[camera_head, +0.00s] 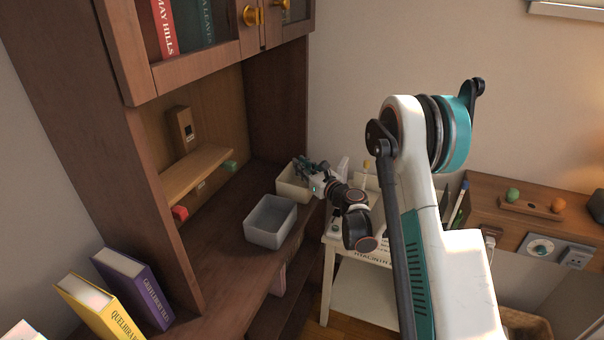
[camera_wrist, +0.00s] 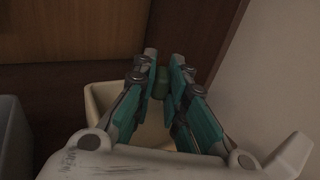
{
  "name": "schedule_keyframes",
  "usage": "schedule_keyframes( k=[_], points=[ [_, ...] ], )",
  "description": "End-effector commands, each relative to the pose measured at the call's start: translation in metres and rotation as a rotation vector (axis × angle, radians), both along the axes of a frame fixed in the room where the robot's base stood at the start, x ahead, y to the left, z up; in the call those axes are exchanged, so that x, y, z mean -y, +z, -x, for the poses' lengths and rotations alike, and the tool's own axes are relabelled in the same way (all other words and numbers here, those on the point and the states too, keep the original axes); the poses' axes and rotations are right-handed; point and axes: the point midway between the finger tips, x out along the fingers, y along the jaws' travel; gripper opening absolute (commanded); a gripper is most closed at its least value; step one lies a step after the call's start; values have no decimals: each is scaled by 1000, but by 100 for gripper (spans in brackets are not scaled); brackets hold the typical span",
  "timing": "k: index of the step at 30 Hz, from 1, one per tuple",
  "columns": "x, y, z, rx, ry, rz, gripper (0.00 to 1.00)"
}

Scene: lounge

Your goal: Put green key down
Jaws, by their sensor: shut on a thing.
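My gripper (camera_wrist: 161,72) is shut on a small dark green thing (camera_wrist: 160,88), which I take to be the green key; the fingers hide most of it. In the wrist view it is above a cream bin (camera_wrist: 101,97). In the head view my gripper (camera_head: 301,164) is over the same cream bin (camera_head: 290,194) at the far end of the brown desk. I cannot make out the key there.
A grey bin (camera_head: 270,222) stands next to the cream one, also in the wrist view (camera_wrist: 14,140). The cabinet side (camera_head: 275,105) and wall are close by. A red block (camera_head: 180,212) and a green block (camera_head: 230,167) sit near the shelf. Books (camera_head: 100,306) stand front left.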

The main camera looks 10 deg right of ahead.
Motion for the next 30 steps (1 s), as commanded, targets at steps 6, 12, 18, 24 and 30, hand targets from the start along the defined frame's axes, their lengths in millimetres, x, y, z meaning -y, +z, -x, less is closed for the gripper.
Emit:
schedule_keyframes(
  k=[6, 12, 18, 24, 30],
  points=[
    [0, -13, 0, 0, 0, 0, 0],
    [0, -14, 0, 0, 0, 0, 0],
    [0, -19, 0, 0, 0, 0, 0],
    [0, -26, 1, 0, 1, 3, 0],
    [-1, -28, 1, 0, 2, 7, 32]
  ],
)
